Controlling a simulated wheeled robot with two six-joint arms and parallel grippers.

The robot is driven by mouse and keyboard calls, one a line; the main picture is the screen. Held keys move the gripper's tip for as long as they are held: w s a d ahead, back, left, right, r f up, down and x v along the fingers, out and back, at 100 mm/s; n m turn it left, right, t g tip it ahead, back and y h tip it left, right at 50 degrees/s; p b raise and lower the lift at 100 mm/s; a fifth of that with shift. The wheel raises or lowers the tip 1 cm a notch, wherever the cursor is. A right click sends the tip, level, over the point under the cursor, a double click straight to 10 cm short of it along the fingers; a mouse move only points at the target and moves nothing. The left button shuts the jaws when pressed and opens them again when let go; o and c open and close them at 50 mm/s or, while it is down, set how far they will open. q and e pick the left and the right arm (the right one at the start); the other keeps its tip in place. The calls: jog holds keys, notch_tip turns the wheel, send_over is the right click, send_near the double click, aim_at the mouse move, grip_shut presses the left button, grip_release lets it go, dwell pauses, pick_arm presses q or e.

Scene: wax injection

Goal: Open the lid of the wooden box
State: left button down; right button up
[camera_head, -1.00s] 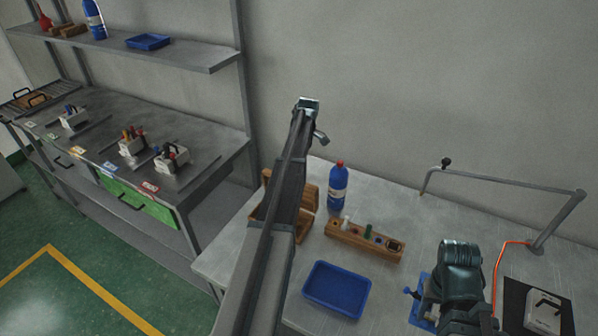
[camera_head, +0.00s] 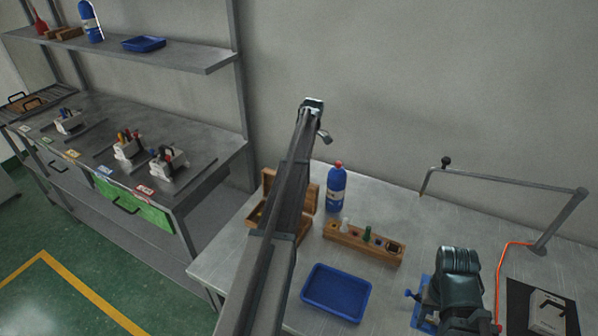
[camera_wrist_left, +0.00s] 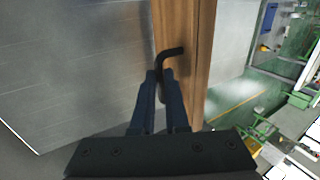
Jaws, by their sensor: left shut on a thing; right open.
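The wooden box (camera_head: 256,218) stands at the left of the near table, largely hidden behind my left arm. Upright wooden panels show on both sides of the arm; the lid's exact angle is hard to tell. In the left wrist view, my left gripper (camera_wrist_left: 161,78) is shut on a black bent handle (camera_wrist_left: 172,51) fixed to a brown wooden panel (camera_wrist_left: 192,85) of the box. My left gripper is hidden in the head view. My right gripper (camera_head: 461,292) is low at the right, above the table and away from the box; its fingertips are hard to make out.
A blue bottle (camera_head: 336,188) stands just right of the box. A wooden rack (camera_head: 362,246) with small pieces and a blue tray (camera_head: 336,291) lie in front. A metal arm stand (camera_head: 563,222) is at the right. Bare tabletop (camera_head: 400,215) lies behind the rack.

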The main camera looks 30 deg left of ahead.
pick_arm(q)
jog(key=c, duration=0.9)
grip_release()
jog(key=shift+a, duration=0.1)
jog(key=shift+r, duration=0.15)
jog(key=p+v, duration=1.2)
jog(key=v, duration=0.1)
jog(key=shift+w+r, duration=0.1)
jog(key=shift+r, duration=0.1)
